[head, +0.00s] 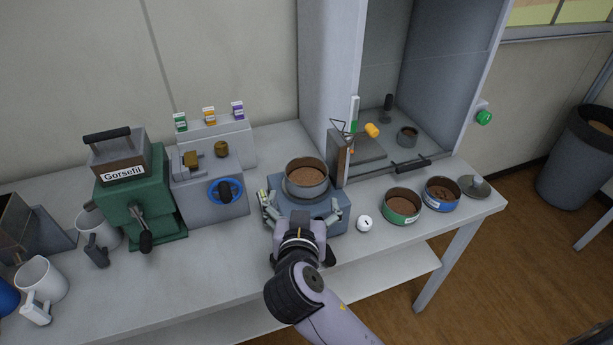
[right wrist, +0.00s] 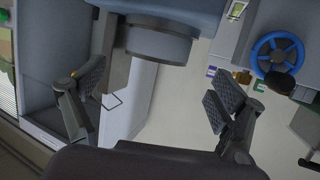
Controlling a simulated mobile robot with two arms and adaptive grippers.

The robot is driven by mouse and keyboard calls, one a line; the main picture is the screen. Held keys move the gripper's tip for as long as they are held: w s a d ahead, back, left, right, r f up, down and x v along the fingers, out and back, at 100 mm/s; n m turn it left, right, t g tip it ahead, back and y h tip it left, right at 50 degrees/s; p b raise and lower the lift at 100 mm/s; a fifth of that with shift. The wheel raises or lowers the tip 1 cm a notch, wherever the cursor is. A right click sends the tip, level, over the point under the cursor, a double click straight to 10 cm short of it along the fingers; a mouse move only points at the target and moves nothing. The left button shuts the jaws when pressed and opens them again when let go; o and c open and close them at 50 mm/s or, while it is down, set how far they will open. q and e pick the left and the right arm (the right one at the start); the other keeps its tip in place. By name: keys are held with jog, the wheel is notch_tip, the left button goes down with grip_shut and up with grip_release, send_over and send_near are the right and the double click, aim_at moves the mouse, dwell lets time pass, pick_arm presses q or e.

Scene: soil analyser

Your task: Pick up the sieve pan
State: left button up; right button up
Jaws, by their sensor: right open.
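A round grey pan (head: 306,187) full of brown soil, which I take for the sieve pan, sits on a blue-grey machine base (head: 291,217) near the table's middle. In the right wrist view the pan's grey side (right wrist: 158,46) shows at the top, beyond the fingertips. My right gripper (head: 303,211) is open at the near side of the pan, its fingers spread left and right of the machine's front. The fingers (right wrist: 155,95) hold nothing between them. Whether a finger touches the machine is unclear. My left gripper is in neither view.
Soil pans with a green band (head: 403,207) and a blue band (head: 441,194), a lid (head: 474,186) and a small white knob (head: 364,223) lie to the right. A grey machine with a blue wheel (head: 226,190) and a green machine (head: 140,200) stand left. A tall cabinet (head: 335,80) rises behind.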

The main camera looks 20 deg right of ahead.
aim_at(305, 188)
jog(key=x, duration=0.4)
jog(key=shift+w+p, duration=0.1)
jog(key=shift+p, duration=0.3)
jog(key=shift+w+d, duration=0.1)
jog(key=shift+w, duration=0.15)
jog(key=p+x, duration=0.2)
jog(key=x, duration=0.2)
jog(key=shift+w+d, duration=0.25)
jog(key=shift+w, duration=0.1)
jog(key=shift+a, duration=0.1)
jog(key=shift+s, duration=0.1)
jog(key=shift+c, duration=0.5)
jog(key=c, duration=1.1)
